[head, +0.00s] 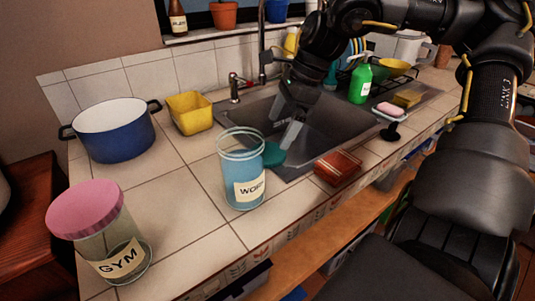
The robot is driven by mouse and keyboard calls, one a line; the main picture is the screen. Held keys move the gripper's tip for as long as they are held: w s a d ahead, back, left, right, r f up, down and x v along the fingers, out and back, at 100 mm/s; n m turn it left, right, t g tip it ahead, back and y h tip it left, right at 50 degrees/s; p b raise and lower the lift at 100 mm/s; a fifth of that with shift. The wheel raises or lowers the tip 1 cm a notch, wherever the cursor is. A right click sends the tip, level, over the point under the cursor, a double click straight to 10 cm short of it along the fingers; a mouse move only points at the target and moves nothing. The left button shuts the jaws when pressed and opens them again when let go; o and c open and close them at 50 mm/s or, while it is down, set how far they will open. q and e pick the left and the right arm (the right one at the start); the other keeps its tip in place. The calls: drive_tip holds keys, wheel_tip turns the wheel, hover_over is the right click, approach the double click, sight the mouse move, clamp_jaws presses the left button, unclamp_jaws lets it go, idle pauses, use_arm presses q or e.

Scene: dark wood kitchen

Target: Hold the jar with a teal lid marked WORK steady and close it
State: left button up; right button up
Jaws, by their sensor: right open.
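The jar marked WORK (242,170) stands upright on the tiled counter in front of the sink. It is clear glass with a blue tint, a cream label, and an open top with no lid on it. The teal lid (274,154) is just right of the jar, partly hidden behind it, by the sink's near edge; I cannot tell whether it touches the jar. My right gripper (284,123) is open, pointing down just behind and above the lid, its fingers close to it. I cannot tell whether a finger touches the lid. My left gripper is out of view.
A jar marked GYM (118,262) with a pink lid (85,208) stands at front left. A blue pot (115,140) and yellow tub (189,113) are behind. Tiles left of that jar are clear.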

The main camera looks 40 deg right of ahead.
sight(267, 152)
drive_tip(key=shift+x, duration=0.75)
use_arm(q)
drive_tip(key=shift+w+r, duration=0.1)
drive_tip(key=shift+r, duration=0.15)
use_arm(e)
drive_tip(key=shift+f, duration=0.1)
drive_tip(key=x, duration=0.4)
drive_tip(key=shift+w, duration=0.1)
drive_tip(key=shift+w+a+f, duration=0.15)
drive_tip(key=shift+f, duration=0.35)
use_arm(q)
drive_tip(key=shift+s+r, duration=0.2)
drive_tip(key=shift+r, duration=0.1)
